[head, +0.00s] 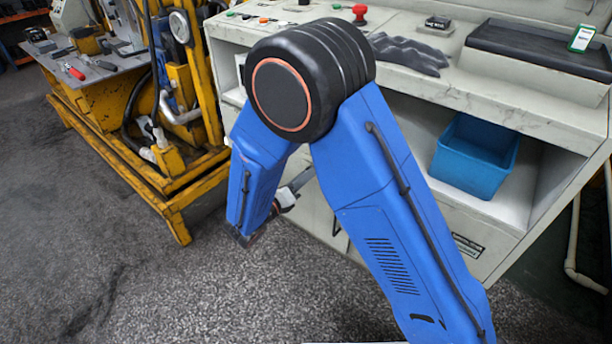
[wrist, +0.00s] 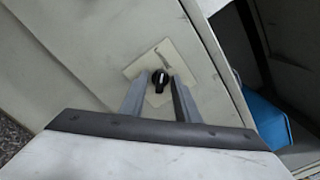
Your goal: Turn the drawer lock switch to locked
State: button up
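The drawer lock switch (wrist: 160,77) is a small black knob with a light pointer mark, on a pale square plate (wrist: 139,68) on the cabinet's grey-white front in the wrist view. The mark runs roughly up and down in that view; I cannot tell which setting it stands for. My gripper (wrist: 159,88) is open, with one finger on each side of the knob. Whether the fingers touch it I cannot tell. In the head view my blue arm hides the switch and most of the gripper.
A blue bin (head: 475,155) stands in the open shelf of the workbench (head: 560,122), right of my arm; it also shows in the wrist view (wrist: 266,122). A dark glove (head: 408,53) lies on the bench top. A yellow machine frame (head: 178,190) stands left. Floor between is clear.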

jog(key=shift+s+a, duration=0.1)
jog(key=v, duration=1.7)
